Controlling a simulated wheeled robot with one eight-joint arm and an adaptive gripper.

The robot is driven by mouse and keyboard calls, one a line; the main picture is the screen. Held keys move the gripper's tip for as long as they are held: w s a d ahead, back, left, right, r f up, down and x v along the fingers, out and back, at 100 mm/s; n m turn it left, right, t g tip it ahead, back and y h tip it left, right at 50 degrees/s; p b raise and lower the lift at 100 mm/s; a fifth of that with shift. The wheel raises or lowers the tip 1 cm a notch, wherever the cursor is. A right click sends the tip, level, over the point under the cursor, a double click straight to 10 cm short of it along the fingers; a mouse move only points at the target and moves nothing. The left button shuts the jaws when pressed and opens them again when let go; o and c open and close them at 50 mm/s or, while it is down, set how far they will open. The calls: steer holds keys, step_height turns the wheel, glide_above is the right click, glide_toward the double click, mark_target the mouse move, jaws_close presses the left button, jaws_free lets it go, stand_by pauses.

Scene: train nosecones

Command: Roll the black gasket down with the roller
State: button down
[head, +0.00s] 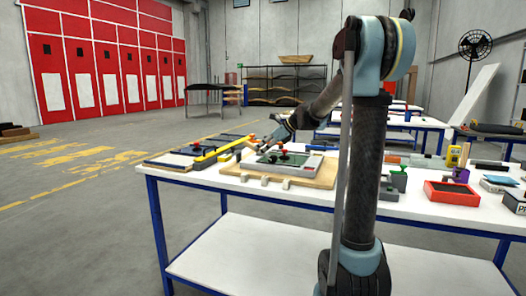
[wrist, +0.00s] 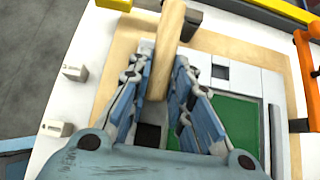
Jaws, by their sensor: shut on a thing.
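My gripper (wrist: 160,66) is shut on a wooden handle (wrist: 170,32), likely the roller's; its lower end lies between the blue fingers. Whether a dark block (wrist: 191,20) beside the handle's far end belongs to the roller, I cannot tell. Below the fingers is a light grey frame (wrist: 270,92) with a green panel (wrist: 238,112). A black patch (wrist: 150,134) shows between the fingers; I cannot tell if it is the gasket. In the head view my gripper (head: 284,130) is small, above the back left of the grey frame (head: 302,170).
The frame sits on a wooden board (head: 255,182) on the white table (head: 420,206). A yellow bar (head: 222,149) lies to its left. An orange clamp-like part (wrist: 303,80) stands at the right edge of the wrist view. A red tray (head: 452,194) stands farther right.

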steer(key=shift+s+d, duration=0.4)
steer(key=shift+d, duration=0.65)
steer(key=shift+s+d, duration=0.35)
steer(key=shift+d, duration=0.75)
steer(key=shift+s+d, duration=0.4)
steer(key=shift+d, duration=0.65)
stand_by(4.8)
